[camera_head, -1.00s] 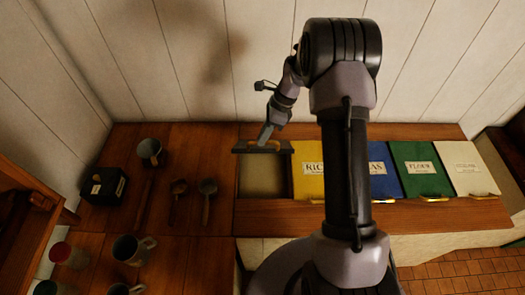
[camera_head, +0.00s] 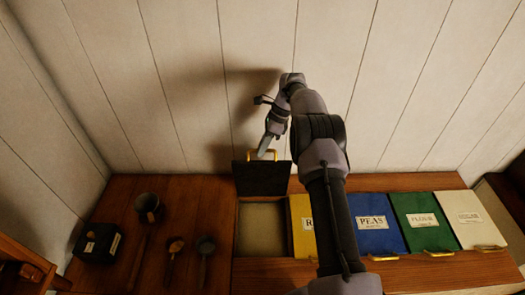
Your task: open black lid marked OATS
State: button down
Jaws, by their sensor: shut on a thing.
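The black lid (camera_head: 262,179) stands raised at the back of its bin, tilted up near the wall, with its brass handle along the top edge. No OATS label can be read on the side facing me. Below it the bin (camera_head: 262,230) is open and shows a pale, tan inside. My gripper (camera_head: 268,152) is shut on the handle at the lid's top edge, and my arm reaches over from the right.
To the right are shut lids: yellow (camera_head: 302,228), partly behind my arm, blue PEAS (camera_head: 374,222), green FLOUR (camera_head: 421,222) and white (camera_head: 468,217). The plank wall stands close behind.

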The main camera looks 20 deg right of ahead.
jog(key=shift+f, duration=0.2)
jog(key=c, duration=1.8)
grip_release()
jog(key=o, duration=0.3)
jog(key=shift+w, duration=0.25)
jog(key=shift+o, duration=0.2)
jog(key=shift+s, duration=0.1)
jog(key=shift+d+r, duration=0.15)
jog(key=shift+r, duration=0.15)
jog(key=p+v, duration=0.1)
jog(key=v, duration=0.5)
jog(key=shift+r+p, duration=0.4)
jog(key=shift+d, duration=0.15)
